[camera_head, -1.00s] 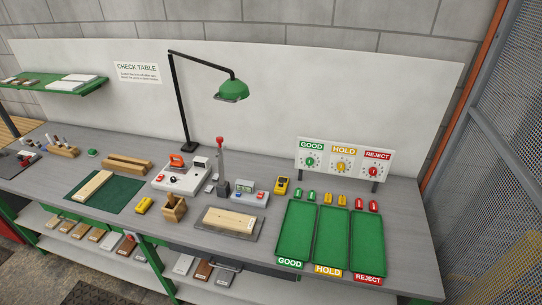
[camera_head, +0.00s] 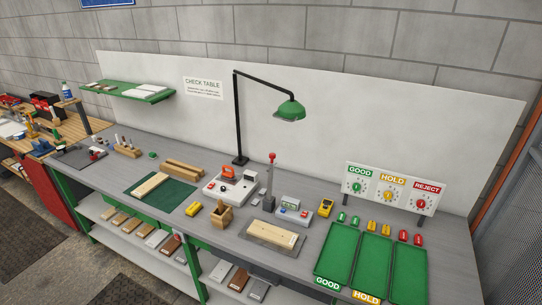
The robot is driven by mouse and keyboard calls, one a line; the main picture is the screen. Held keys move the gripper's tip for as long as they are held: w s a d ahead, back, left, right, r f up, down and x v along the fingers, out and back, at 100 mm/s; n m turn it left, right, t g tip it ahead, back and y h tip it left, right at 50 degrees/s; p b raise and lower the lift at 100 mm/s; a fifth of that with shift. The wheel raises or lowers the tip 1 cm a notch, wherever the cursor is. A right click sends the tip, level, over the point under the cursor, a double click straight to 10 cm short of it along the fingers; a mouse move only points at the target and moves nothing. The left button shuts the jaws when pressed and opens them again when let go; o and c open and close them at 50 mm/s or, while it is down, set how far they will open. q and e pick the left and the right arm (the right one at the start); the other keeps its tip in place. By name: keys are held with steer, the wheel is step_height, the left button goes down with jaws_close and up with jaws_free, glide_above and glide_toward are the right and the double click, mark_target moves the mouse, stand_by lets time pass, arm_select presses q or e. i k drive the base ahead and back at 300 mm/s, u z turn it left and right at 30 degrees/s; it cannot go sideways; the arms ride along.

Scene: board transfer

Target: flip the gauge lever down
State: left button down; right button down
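The gauge lever (camera_head: 272,158) has a red knob and stands up from a dark grey post (camera_head: 268,190) near the middle of the check table. A light wooden board (camera_head: 273,233) lies on a grey plate (camera_head: 254,236) just in front of the post. A small box with a green display (camera_head: 291,206) sits right of the post. Neither of my grippers shows in this view, so their state is hidden.
A white device with an orange part (camera_head: 243,192) stands left of the post, below the lamp (camera_head: 289,109). A wooden holder (camera_head: 218,217) and a yellow meter (camera_head: 326,207) are near. Green trays (camera_head: 336,253) fill the right side.

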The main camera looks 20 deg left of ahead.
mark_target(272, 155)
steer(key=u, duration=0.85)
steer(key=i, duration=0.95)
steer(key=u, duration=0.25)
